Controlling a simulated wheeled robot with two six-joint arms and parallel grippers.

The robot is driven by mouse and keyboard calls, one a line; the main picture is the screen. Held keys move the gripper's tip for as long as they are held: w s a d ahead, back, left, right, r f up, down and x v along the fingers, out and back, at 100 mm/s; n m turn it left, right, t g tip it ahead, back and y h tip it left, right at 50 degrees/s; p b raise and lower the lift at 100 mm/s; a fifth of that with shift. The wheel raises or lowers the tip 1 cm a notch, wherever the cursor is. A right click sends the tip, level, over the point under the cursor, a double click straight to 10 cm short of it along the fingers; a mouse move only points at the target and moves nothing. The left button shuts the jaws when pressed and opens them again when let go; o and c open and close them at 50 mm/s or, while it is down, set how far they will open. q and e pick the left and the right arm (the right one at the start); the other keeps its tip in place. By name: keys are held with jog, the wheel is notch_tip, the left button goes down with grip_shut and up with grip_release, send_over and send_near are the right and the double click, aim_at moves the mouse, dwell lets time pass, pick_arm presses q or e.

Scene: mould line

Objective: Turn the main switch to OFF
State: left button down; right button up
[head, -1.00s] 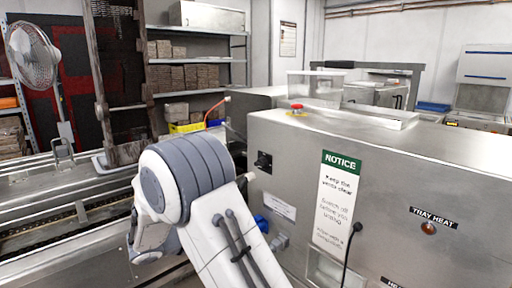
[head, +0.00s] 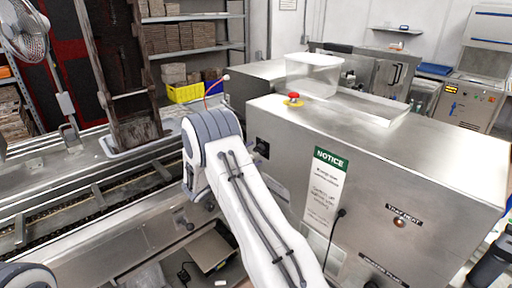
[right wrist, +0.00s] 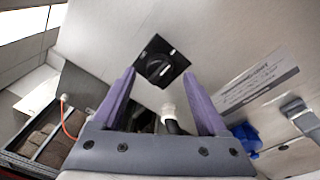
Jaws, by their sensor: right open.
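The main switch (head: 262,148) is a black rotary knob on a square black plate, on the left part of the steel cabinet's front. In the right wrist view the switch (right wrist: 160,68) faces me, with a pale mark on the knob; I cannot read its position. My right gripper (right wrist: 159,76) is open, its two purple fingers spread to either side of the switch in that picture, with nothing held between them. Whether the fingertips touch the plate I cannot tell. In the head view my right arm hides the fingers. My left gripper is not in view.
The steel cabinet (head: 420,160) carries a NOTICE sign (head: 325,190), a red button (head: 293,97) and a clear bin (head: 314,74) on top. A blue fitting (right wrist: 245,138) and a label plate (right wrist: 258,86) are right of the gripper. A conveyor (head: 90,205) runs at left.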

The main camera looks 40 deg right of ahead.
aim_at(259, 150)
jog(key=shift+w+d+p, duration=0.2)
jog(key=shift+d+p, duration=0.15)
jog(key=shift+d, duration=0.95)
grip_shut()
